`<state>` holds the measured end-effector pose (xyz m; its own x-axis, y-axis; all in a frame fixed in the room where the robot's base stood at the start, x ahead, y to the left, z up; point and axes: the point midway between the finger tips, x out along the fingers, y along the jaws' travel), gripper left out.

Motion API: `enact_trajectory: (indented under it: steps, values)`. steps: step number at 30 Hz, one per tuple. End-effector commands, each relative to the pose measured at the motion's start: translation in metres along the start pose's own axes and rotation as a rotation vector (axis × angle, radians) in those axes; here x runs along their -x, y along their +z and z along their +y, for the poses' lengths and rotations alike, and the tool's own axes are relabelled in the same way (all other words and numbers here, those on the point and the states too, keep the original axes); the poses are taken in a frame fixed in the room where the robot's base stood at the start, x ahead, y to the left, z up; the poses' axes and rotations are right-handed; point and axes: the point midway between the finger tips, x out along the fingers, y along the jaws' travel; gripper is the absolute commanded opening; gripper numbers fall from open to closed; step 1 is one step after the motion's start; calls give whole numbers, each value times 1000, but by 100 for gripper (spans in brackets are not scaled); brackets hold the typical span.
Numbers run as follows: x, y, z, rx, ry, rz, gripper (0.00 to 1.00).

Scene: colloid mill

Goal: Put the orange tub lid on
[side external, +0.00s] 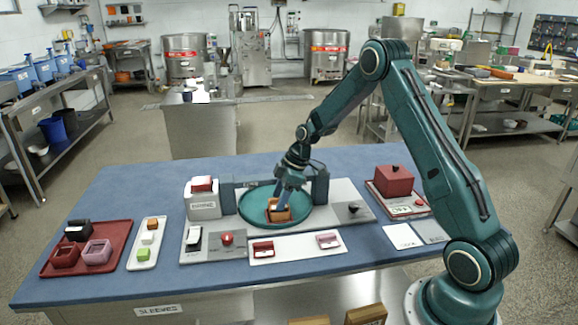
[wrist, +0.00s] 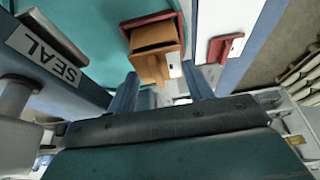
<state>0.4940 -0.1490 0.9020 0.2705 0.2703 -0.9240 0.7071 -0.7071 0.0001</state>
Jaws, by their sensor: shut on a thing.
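The orange tub (side external: 279,215) stands on the round teal disc (side external: 247,208) at the middle of the station. In the wrist view the orange tub (wrist: 156,35) shows a dark gap along its top and a dark red edge beyond it. My gripper (side external: 284,198) points down at the tub. In the wrist view my gripper (wrist: 163,88) is shut on the orange lid (wrist: 150,70), which has a white label and lies close against the tub. I cannot tell whether lid and tub touch. In the side view the two orange parts blend together.
A dark red lid (side external: 263,249) and a pink lid (side external: 328,241) lie on a white strip in front. Dark posts flank the disc. A red tray (side external: 117,237) with tubs and a white tray (side external: 141,262) stand left. A dark red box (side external: 393,180) stands right.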

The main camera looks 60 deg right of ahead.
Motion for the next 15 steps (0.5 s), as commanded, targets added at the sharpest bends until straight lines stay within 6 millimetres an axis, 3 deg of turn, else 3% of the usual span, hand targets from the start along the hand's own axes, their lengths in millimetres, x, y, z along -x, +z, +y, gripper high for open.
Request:
enact_trajectory:
  steps: [12, 13, 15]
  values:
    - [-1, 0, 0, 0, 0, 0, 30]
    - [-1, 0, 0, 0, 0, 0, 57]
    - [-1, 0, 0, 0, 0, 0, 71]
